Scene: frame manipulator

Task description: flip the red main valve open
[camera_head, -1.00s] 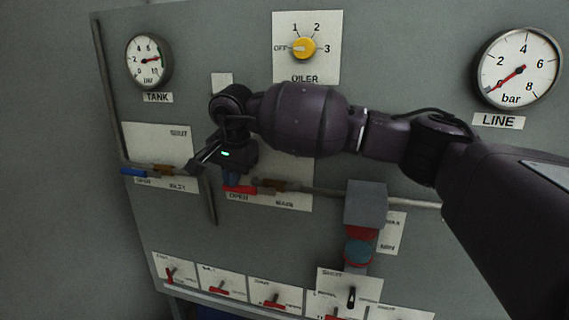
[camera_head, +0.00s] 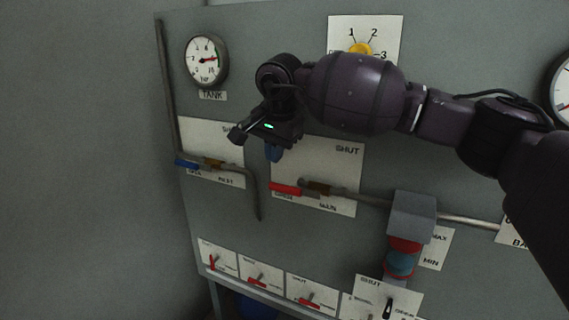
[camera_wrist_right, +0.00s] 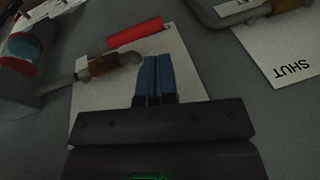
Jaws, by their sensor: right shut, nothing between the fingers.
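The red main valve handle (camera_head: 285,188) lies in line with its pipe and points left, over the OPEN label of the MAIN plate (camera_head: 335,170). SHUT is printed at the plate's upper right. My right gripper (camera_head: 274,154) is shut and empty, with its blue fingers just above the handle in the picture. In the right wrist view, the closed fingers (camera_wrist_right: 154,65) sit over the white plate, and the red handle (camera_wrist_right: 135,33) lies beyond their tips, apart from them. My left gripper is in neither view.
A grey block (camera_head: 411,215) with red and blue parts sits on the main pipe to the right. Small red switches (camera_head: 262,280) line the bottom. The TANK gauge (camera_head: 206,60) is upper left.

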